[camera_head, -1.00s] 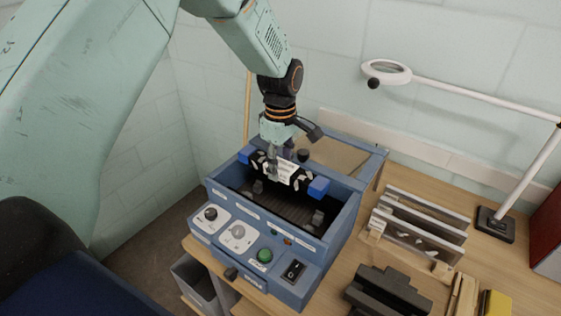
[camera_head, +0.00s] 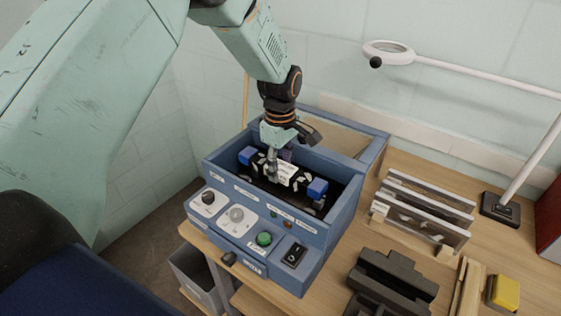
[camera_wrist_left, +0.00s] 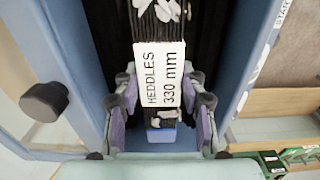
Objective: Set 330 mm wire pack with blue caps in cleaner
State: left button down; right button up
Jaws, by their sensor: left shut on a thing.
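The 330 mm wire pack (camera_head: 290,176) is a dark bundle with a blue cap at each end and a white label reading "HEDDLES 330 mm". My left gripper (camera_head: 272,172) is shut on it near its middle, from above. The pack is inside the open top of the blue cleaner (camera_head: 343,208), below its rim; whether it touches the bottom is hidden. In the left wrist view the fingers (camera_wrist_left: 162,105) sit on both sides of the pack (camera_wrist_left: 158,25), with one blue cap (camera_wrist_left: 161,135) showing. My right gripper is not in view.
The cleaner's front panel has knobs, a green button and a black switch (camera_head: 294,255). Right of it are a wooden rack with clear plates (camera_head: 425,215), a black block (camera_head: 390,285), a yellow block (camera_head: 503,293) and a magnifier lamp (camera_head: 388,52). A grey bin (camera_head: 195,275) stands below.

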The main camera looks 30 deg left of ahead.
pick_arm(q)
jog(key=shift+w+a+f, duration=0.1)
jog(key=shift+a+f, duration=0.05)
jog(key=shift+f, duration=0.6)
jog(key=shift+d+f+b, duration=0.3)
jog(key=shift+f+b, duration=0.3)
jog(key=shift+f, duration=0.3)
jog(key=shift+a+f, duration=0.2)
jog(key=shift+d, duration=0.2)
jog(key=shift+a+f, duration=0.2)
jog(key=shift+f, duration=0.1)
jog(key=shift+d+f, duration=0.1)
jog(key=shift+f, duration=0.05)
jog(key=c, duration=0.7)
grip_release()
